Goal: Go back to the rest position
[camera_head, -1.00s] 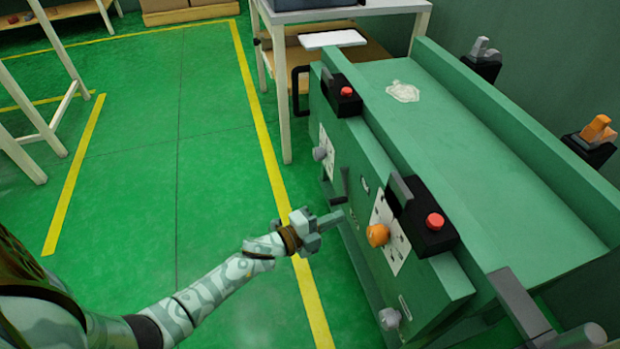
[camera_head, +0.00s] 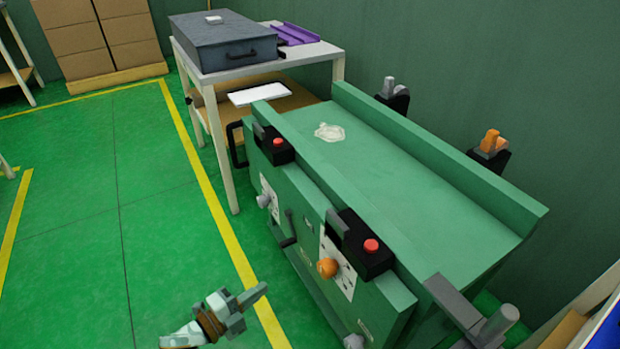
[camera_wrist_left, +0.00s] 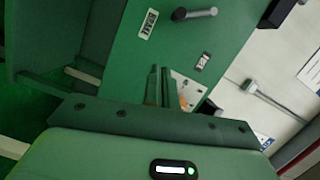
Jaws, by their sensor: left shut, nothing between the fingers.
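My left gripper (camera_head: 258,294) is at the bottom of the head view, shut and empty, in front of the green machine bench (camera_head: 400,190). In the left wrist view its two fingers (camera_wrist_left: 160,86) are together, pointing at the machine's front panel (camera_wrist_left: 180,45). The gripper is apart from the orange knob (camera_head: 327,268) in the head view. My right gripper is not in view.
The bench carries black boxes with red buttons (camera_head: 371,246) (camera_head: 278,142). A dark lever (camera_head: 289,230) sticks out of its front. Behind it stands a white table (camera_head: 290,58) with a grey case (camera_head: 222,42). Green floor (camera_head: 80,200) to the left is open.

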